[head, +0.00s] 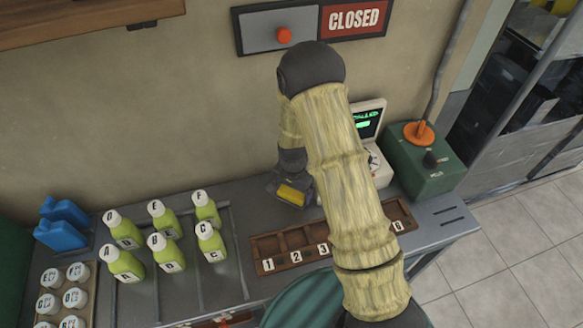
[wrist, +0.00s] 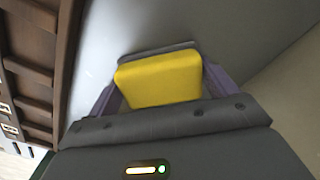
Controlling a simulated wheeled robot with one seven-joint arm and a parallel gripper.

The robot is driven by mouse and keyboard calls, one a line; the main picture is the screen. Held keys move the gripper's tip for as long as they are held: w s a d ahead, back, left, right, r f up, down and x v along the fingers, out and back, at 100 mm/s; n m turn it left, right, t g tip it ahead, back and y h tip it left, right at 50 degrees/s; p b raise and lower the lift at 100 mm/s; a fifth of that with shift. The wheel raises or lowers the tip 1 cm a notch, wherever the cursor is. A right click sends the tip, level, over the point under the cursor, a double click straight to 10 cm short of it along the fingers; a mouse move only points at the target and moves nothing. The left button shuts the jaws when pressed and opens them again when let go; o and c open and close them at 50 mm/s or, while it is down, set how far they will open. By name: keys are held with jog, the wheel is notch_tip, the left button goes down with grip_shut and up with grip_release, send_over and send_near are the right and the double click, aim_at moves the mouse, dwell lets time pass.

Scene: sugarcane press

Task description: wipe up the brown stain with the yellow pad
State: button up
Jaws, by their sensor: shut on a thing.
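My gripper (head: 286,189) is shut on the yellow pad (head: 291,194), above or on the grey counter behind the numbered wooden tray. In the wrist view the yellow pad (wrist: 160,79) sits between the two fingers of my gripper (wrist: 163,92). A grey edge shows just beyond the pad. I cannot tell whether the pad touches the counter. No brown stain shows in either view; my arm and gripper hide part of the counter.
The wooden tray (head: 267,247) with numbered compartments lies at the counter front. Several green bottles (head: 165,252) stand to the left, with white-lidded jars (head: 48,305) and blue packs (head: 60,235) beyond. A register (head: 377,160) and green box (head: 425,168) stand right.

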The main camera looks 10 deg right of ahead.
notch_tip(320, 180, up, 4)
jog(key=shift+s+a+f+p, duration=0.1)
jog(key=shift+s+p, duration=0.05)
jog(key=shift+p, duration=0.8)
jog(key=shift+r+p, duration=1.65)
jog(key=shift+r, duration=0.55)
